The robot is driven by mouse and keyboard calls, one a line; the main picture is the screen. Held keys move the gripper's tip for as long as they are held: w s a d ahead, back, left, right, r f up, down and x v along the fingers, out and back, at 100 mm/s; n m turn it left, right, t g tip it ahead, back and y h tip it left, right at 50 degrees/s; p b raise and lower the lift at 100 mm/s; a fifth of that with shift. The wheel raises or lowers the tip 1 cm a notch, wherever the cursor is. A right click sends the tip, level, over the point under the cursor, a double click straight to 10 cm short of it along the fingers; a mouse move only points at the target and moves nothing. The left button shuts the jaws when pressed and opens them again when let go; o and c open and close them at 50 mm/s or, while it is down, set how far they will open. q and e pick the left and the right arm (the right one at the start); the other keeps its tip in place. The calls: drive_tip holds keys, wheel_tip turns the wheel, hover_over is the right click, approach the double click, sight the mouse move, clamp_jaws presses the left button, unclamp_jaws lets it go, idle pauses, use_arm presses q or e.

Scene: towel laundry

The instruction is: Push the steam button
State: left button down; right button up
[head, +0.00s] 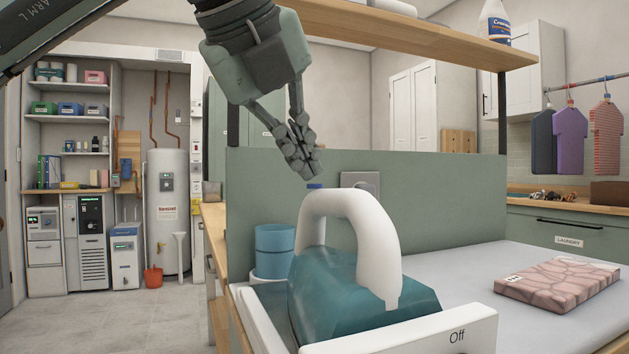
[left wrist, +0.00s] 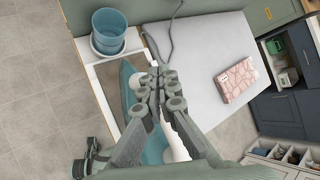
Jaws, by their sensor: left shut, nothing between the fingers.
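The steam iron has a teal body (head: 350,295) and a white arched handle (head: 368,225). It sits in a white stand (head: 420,335) marked "Off". A small blue button (head: 314,186) shows at the top of the handle. My left gripper (head: 308,165) is shut and empty, its fingertips pointing down just above the button in the head view; a small gap shows between them. In the left wrist view the shut fingers (left wrist: 160,80) cover most of the iron and hide the button. My right gripper does not show in the head view.
A blue cup (head: 273,250) stands behind the iron's left side. A folded pink patterned towel (head: 558,283) lies on the grey board (head: 455,270) to the right. A green panel (head: 430,195) stands behind, under a wooden shelf (head: 400,30). The board between iron and towel is clear.

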use_arm(q)
drive_tip(key=shift+r, duration=0.1)
wheel_tip(320, 180, up, 6)
drive_tip(key=p, duration=0.3)
idle(0.4)
